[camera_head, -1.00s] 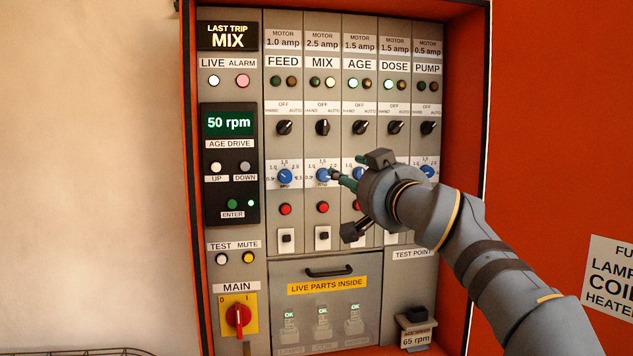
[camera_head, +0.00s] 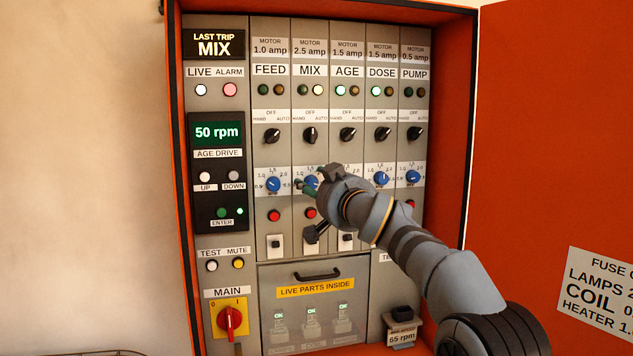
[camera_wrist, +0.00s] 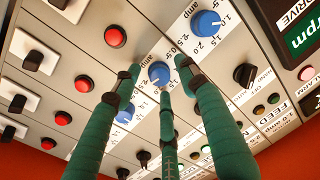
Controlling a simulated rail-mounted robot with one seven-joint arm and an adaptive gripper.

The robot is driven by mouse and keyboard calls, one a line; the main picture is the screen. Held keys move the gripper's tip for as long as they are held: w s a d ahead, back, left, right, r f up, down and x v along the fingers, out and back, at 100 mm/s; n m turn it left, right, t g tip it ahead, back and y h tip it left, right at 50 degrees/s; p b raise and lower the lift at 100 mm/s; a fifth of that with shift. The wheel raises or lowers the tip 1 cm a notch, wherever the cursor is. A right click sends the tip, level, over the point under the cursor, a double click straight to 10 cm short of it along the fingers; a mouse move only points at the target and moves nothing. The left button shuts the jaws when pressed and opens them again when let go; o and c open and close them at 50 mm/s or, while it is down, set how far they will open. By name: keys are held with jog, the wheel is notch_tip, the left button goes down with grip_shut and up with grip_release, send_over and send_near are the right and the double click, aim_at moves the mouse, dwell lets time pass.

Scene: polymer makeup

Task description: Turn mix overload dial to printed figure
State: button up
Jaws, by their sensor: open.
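The MIX overload dial (camera_head: 311,181) is a blue knob in the second column, partly hidden by my gripper in the head view. In the wrist view the same dial (camera_wrist: 159,73) lies between my fingertips, with a white pointer mark on its face. The printed plate (camera_head: 309,44) above MIX reads 2.5 amp. My gripper (camera_head: 306,187) is open, with its green fingers reaching toward the dial. In the wrist view its fingertips (camera_wrist: 160,80) stand spread around the knob. I cannot tell whether they touch it.
The FEED dial (camera_head: 273,184) and DOSE dial (camera_head: 381,178) flank it in the same row. Red buttons, such as the FEED one (camera_head: 274,215), sit close below. Black selector switches, such as the MIX one (camera_head: 309,135), sit above. The orange cabinet door (camera_head: 540,150) stands open at right.

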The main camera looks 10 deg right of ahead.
jog(key=shift+c, duration=0.2)
grip_shut()
dwell(0.3)
jog(key=shift+n+b, duration=0.3)
jog(key=shift+b, duration=0.2)
jog(key=shift+r, duration=0.1)
grip_release()
jog(key=shift+o, duration=0.2)
jog(key=shift+s, duration=0.1)
